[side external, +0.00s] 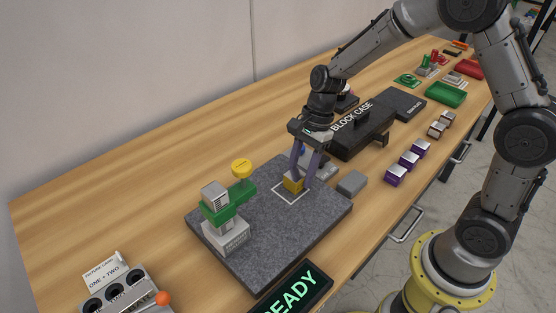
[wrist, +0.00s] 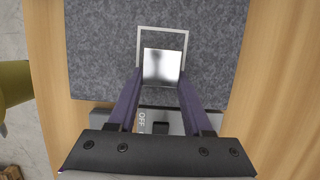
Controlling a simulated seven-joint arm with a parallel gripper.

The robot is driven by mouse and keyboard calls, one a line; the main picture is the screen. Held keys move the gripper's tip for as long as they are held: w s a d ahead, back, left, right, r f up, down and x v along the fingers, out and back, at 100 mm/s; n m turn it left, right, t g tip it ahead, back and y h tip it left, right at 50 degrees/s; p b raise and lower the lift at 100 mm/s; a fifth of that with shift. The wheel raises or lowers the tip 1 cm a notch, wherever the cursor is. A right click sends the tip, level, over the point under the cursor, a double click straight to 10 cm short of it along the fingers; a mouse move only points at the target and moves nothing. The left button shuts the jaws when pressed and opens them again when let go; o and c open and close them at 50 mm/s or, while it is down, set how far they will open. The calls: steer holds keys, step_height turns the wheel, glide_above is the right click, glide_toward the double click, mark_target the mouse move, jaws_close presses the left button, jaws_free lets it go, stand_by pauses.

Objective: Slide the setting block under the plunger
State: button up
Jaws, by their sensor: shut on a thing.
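My gripper (side external: 303,178) points down and is shut on the block, with a finger on each side. A gauge stand with a green arm (side external: 230,203) and a yellow round dial (side external: 242,168) stands on the plate to the left. The plunger tip cannot be made out.
A grey block (side external: 351,183) lies by the plate's right corner. Behind my gripper is a black block case (side external: 365,128). Purple-sided blocks (side external: 408,160) stand near the table's front edge. A lit READY display (side external: 291,292) stands in front. Granite between block and stand looks clear.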

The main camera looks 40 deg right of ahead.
mark_target(250, 219)
steer(key=shift+a, duration=7.3)
steer(key=o, duration=1.2)
steer(key=shift+v, duration=3.05)
